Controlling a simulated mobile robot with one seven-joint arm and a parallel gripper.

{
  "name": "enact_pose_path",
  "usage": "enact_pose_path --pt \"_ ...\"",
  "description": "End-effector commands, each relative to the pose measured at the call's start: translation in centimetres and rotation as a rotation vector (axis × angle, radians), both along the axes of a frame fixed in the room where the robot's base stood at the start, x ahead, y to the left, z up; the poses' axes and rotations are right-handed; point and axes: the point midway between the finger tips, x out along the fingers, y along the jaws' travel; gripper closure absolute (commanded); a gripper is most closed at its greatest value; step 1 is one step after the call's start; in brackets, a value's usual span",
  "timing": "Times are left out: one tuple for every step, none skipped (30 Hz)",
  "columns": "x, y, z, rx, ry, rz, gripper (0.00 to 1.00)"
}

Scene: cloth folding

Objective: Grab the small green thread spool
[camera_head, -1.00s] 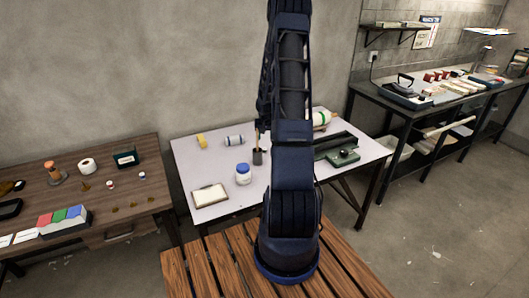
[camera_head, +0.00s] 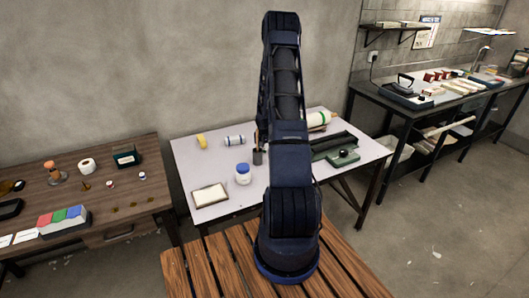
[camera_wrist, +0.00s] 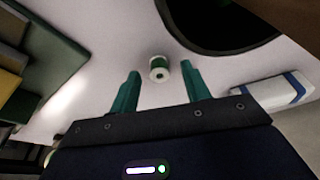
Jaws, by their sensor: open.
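The small green thread spool (camera_wrist: 159,68) is white-ended with a green band and rests on a pale surface in the wrist view. My gripper (camera_wrist: 160,80) is open, with one teal finger to the left of the spool and one to the right. The spool appears between or just beyond the fingertips; the exact depth gap is hard to tell. In the head view, my arm hides the gripper, and I cannot make out the spool there.
In the wrist view, a large dark rounded object (camera_wrist: 225,22) lies beyond the spool, a white-and-blue block (camera_wrist: 272,92) to the right, and a dark green object (camera_wrist: 62,55) to the left. The white table (camera_head: 222,165) also bears a jar (camera_head: 243,174) and a framed pad (camera_head: 210,195).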

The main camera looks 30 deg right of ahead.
Motion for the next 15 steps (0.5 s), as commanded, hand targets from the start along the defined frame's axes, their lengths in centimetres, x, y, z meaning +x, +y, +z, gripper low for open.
enact_pose_path --pt "0.06 -0.02 -0.22 0.0 0.0 0.0 0.53" --pt "0.07 -0.04 -0.26 0.0 0.0 0.0 0.53" --pt "0.08 -0.05 -0.26 0.0 0.0 0.0 0.53" --pt "0.09 -0.05 -0.24 0.0 -0.001 0.0 0.53" --pt "0.08 -0.05 -0.23 0.0 -0.001 0.0 0.53" --pt "0.08 -0.04 -0.22 0.0 -0.001 0.0 0.53" --pt "0.08 -0.05 -0.22 0.0 -0.001 0.0 0.53" --pt "0.08 -0.05 -0.22 0.0 -0.001 0.0 0.57" --pt "0.08 -0.04 -0.21 0.0 -0.001 0.0 0.65" --pt "0.08 -0.04 -0.21 0.0 -0.001 0.0 0.71" --pt "0.08 -0.04 -0.21 0.0 -0.001 0.0 0.77" --pt "0.08 -0.04 -0.21 0.0 -0.001 0.0 0.84" --pt "0.08 -0.04 -0.2 0.0 -0.001 0.0 0.9" --pt "0.08 -0.04 -0.2 0.0 -0.001 0.0 0.96" --pt "0.08 -0.04 -0.2 0.0 -0.001 0.0 1.0"
